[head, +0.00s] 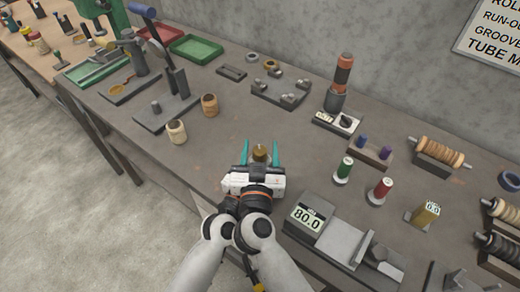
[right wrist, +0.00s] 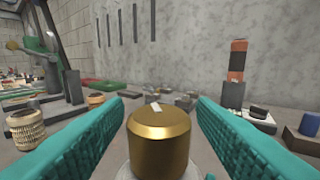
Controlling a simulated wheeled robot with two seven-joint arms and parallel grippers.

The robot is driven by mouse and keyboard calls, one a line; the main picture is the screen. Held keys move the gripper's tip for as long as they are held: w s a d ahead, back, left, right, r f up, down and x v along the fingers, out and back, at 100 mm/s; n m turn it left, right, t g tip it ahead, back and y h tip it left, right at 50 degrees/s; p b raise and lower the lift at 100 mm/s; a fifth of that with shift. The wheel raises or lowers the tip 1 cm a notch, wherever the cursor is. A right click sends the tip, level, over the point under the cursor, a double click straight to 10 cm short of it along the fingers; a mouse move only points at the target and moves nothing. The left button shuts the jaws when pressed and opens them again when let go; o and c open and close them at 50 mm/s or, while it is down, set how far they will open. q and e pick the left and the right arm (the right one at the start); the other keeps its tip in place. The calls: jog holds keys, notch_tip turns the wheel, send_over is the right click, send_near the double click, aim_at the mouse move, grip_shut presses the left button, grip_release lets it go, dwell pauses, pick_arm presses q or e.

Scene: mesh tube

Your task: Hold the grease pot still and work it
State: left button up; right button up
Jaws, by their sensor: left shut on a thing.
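The grease pot (head: 260,150) shows as a brass top near the front edge of the bench in the head view. In the right wrist view its round brass cap (right wrist: 158,135) stands upright close to the camera, with a small pale mark on top and a pale rim below. My right gripper (head: 260,152) is open, its teal fingers on either side of the cap with gaps between. My left arm (head: 213,228) reaches in low beside it; its gripper is shut on the pot, with its fingers mostly hidden under the right gripper.
A scale reading 80.0 (head: 308,217) is close on the right. A lever stand (head: 168,105) is at the back left.

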jog(key=s, duration=1.2)
jog(key=shift+a, duration=0.4)
